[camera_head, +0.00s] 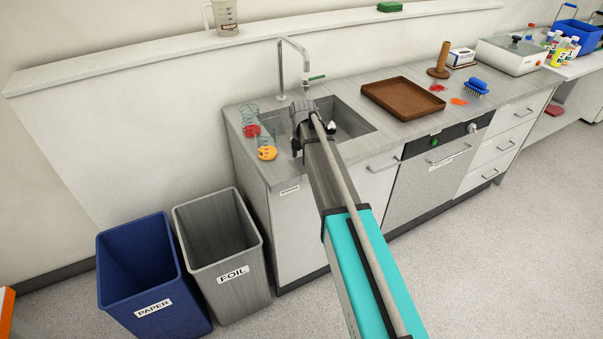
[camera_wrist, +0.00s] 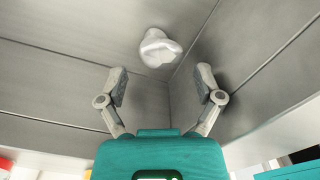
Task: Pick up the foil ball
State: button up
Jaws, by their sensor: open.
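The foil ball (camera_wrist: 158,48) is a small, pale, lumpy lump lying in the metal sink near a corner. It also shows in the head view (camera_head: 331,126), just right of my arm's end. My gripper (camera_wrist: 162,74) is open and empty in the wrist view, its two fingers spread apart. The ball appears beyond the fingertips, near the middle between them, and nothing touches it. In the head view my gripper (camera_head: 301,116) is over the sink and partly hidden by my arm.
The sink walls (camera_wrist: 230,50) stand close around the fingers. A faucet (camera_head: 281,75) rises behind the sink. Glasses (camera_head: 250,122) stand at its left. A brown tray (camera_head: 403,98) lies to the right. A grey FOIL bin (camera_head: 222,250) and blue PAPER bin (camera_head: 150,275) stand on the floor.

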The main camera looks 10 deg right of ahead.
jog(key=shift+f+b, duration=2.05)
jog(key=shift+f, duration=0.3)
jog(key=c, duration=0.7)
